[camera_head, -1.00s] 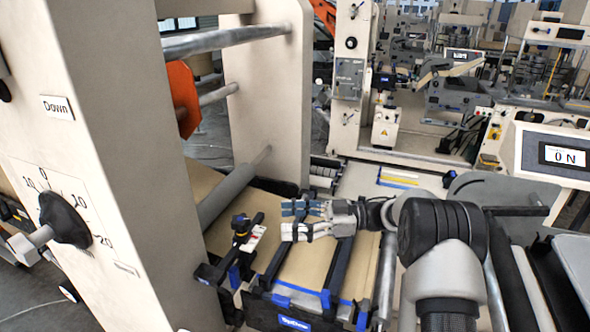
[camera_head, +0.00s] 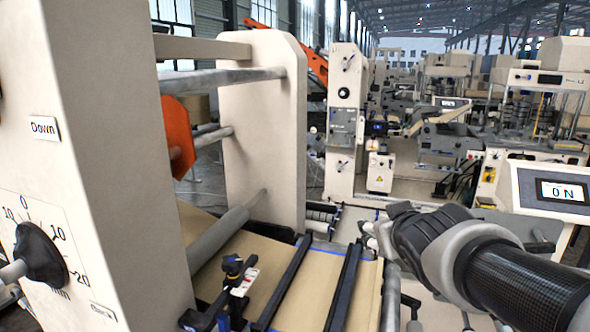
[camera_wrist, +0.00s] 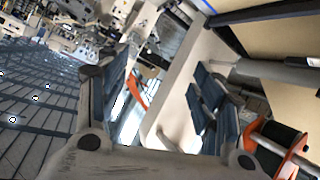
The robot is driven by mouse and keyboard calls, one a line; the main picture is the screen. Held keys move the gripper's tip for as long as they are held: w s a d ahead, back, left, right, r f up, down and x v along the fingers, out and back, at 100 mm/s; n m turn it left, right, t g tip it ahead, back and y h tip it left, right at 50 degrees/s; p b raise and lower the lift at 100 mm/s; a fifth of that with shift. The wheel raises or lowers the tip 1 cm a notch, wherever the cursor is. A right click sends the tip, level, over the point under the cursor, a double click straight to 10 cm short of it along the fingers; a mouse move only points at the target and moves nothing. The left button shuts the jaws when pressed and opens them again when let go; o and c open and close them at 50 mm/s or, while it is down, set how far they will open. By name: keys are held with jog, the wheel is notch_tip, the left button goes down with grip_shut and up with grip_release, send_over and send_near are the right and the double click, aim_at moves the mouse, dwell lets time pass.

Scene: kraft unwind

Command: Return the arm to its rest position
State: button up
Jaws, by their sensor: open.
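My arm reaches in from the lower right of the head view, its dark wrist joint (camera_head: 428,238) raised over the right side of the machine. My gripper is mostly hidden behind the wrist there; only a pale bit shows at its left. In the wrist view my gripper (camera_wrist: 160,82) is open, with dark blue finger pads wide apart and nothing between them. The wrist view is tilted, looking across the hall past a beige machine panel.
Left stands a beige machine frame (camera_head: 105,160) with a dial (camera_head: 40,257) and rollers (camera_head: 228,78). Below lies brown kraft web (camera_head: 312,290) crossed by dark bars (camera_head: 343,288). A clamp-like tool (camera_head: 234,270) sits at its left. A display panel (camera_head: 562,190) reading "0 N" stands right.

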jog(key=s+a+f+g, duration=0.1)
jog(key=s+f+g, duration=0.1)
jog(key=s+f, duration=0.3)
jog(key=s+a+f+m+g+y+b, duration=0.1)
jog(key=s+f+g, duration=0.2)
jog(key=s, duration=1.1)
jog(key=s+a+f+m+g+b, duration=0.1)
jog(key=s+f+g, duration=0.2)
jog(key=s+f, duration=0.4)
jog(key=s, duration=0.3)
jog(key=shift+a+f, duration=0.4)
